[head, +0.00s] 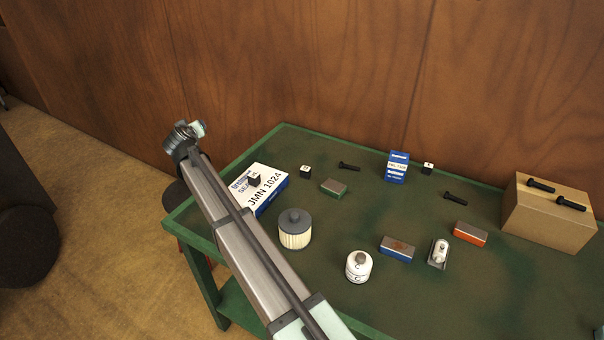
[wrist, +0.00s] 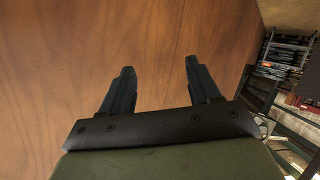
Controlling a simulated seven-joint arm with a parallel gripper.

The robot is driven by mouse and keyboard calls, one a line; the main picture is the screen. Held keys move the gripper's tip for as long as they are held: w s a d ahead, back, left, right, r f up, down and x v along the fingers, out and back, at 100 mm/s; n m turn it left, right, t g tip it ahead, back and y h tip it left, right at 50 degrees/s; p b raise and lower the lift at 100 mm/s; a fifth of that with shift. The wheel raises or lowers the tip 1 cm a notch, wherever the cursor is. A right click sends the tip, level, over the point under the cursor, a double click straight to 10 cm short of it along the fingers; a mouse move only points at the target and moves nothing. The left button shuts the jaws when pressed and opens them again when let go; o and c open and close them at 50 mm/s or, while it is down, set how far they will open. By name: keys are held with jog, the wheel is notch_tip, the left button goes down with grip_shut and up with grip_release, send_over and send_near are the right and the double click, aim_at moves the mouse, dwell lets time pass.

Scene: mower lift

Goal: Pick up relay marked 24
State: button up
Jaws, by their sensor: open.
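Several small dark cubes that may be relays show in the head view. One cube (head: 254,181) lies on top of the white and blue box marked JMN 1024 (head: 270,185). A second cube with a white top (head: 305,171) stands on the green table (head: 480,300) behind that box. A third cube with a white top (head: 428,168) stands right of the small blue box. Their markings are too small to read, so I cannot tell which is 24. In the wrist view my gripper (wrist: 157,82) is open and empty, facing the wooden wall, away from the cubes.
A pale filter (head: 295,230), a white canister (head: 359,267), a blue box (head: 397,167) and several blocks and black bolts stand or lie on the table. A cardboard box (head: 548,212) holds two bolts on top at right. My arm crosses the table's left side.

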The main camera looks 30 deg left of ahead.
jog(key=w+d+r+h, duration=0.1)
jog(key=w+d+h, duration=0.1)
jog(key=w+d, duration=0.6)
jog(key=n+g+h, duration=0.7)
jog(key=g, duration=0.3)
send_over(305, 168)
notch_tip(305, 168, down, 5)
jog(key=f, duration=0.7)
jog(key=shift+s+d+f, duration=0.1)
jog(key=shift+s+d, duration=0.05)
jog(key=shift+d, duration=0.05)
jog(key=shift+a+f, duration=0.1)
jog(key=shift+f, duration=3)
jog(key=c, duration=1)
